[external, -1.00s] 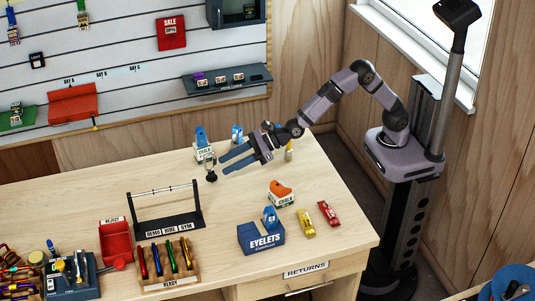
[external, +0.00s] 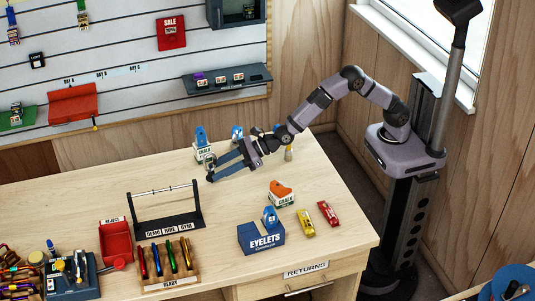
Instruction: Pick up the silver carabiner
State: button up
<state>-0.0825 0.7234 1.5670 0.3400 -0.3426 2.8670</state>
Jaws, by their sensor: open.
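A small upright thing with a dark round foot and a greyish upper part (external: 210,161), which looks like the silver carabiner on a stand, is at the back middle of the table. It is small and partly hidden by my fingers, so I cannot tell its details. My gripper (external: 213,169) reaches in from the right, low over the table. Its two long blue-grey fingers are apart, with the tips at the upright thing. I cannot tell whether they touch it or whether it is fully between them.
A chalk box with a blue top (external: 203,148) stands just behind the fingertips. A black rack with a bar (external: 167,212) is in front to the left. An orange-topped chalk box (external: 281,194) and an EYELETS box (external: 261,238) stand to the right. Table between them is clear.

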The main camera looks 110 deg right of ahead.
aim_at(211, 172)
jog(key=shift+p+x, duration=0.7)
jog(key=shift+x, duration=1)
grip_shut()
